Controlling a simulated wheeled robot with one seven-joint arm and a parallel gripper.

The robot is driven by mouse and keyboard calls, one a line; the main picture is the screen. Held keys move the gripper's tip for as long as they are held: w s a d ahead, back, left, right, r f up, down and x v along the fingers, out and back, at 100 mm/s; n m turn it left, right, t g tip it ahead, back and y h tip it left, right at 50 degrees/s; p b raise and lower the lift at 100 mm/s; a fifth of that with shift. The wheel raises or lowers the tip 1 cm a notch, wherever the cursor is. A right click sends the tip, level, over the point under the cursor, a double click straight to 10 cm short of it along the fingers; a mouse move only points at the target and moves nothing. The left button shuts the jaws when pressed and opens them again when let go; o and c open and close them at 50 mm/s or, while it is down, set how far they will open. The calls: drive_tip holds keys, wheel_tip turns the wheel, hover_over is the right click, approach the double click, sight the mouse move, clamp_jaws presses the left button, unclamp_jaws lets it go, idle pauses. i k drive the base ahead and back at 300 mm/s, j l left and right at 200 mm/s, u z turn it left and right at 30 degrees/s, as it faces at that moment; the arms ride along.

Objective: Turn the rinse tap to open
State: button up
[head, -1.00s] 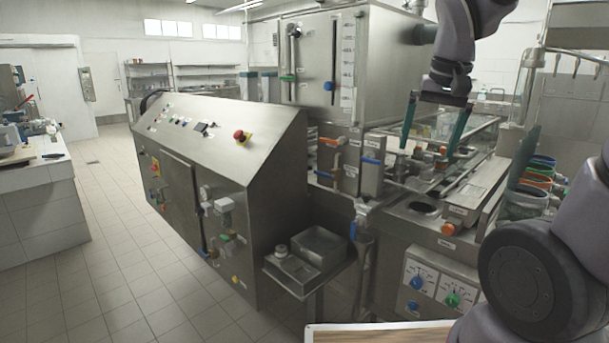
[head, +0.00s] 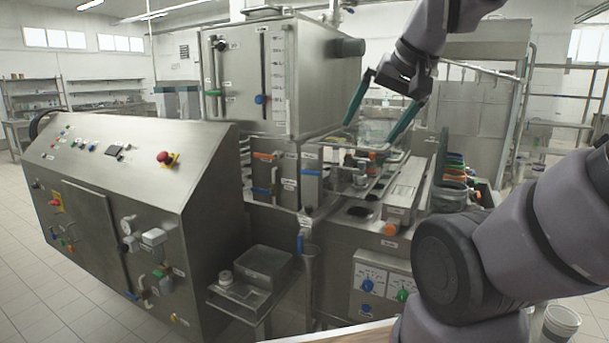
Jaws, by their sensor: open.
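My gripper (head: 370,133) hangs at the upper right with its two teal fingers spread and nothing between them. It appears in front of or above the filler deck, tilted down to the left. Several taps show, and their labels are too small to read, so I cannot tell which is the rinse tap. An orange lever (head: 264,156) and a blue lever (head: 262,192) sit below the tank. Another blue lever (head: 312,173) is just right of them. A blue-handled valve (head: 301,241) is on a pipe lower down. Small orange-red handles (head: 372,155) show on the deck below the fingers.
A steel control cabinet (head: 125,180) with a red emergency button (head: 165,157) fills the left. A steel tank (head: 265,85) stands behind. Blue (head: 367,286) and green (head: 402,296) knobs are on the front panel. Cups stand at right.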

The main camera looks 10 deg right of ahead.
sight(304, 170)
drive_tip(key=i+j+z, duration=0.2)
drive_tip(key=j+z, duration=0.15)
drive_tip(key=j, duration=0.3)
drive_tip(key=i+j+z, duration=0.2)
drive_tip(key=j, duration=0.15)
drive_tip(key=j+z, duration=0.2)
drive_tip(key=j, duration=0.15)
drive_tip(key=k+l+u, duration=0.1)
drive_tip(key=u, duration=0.5)
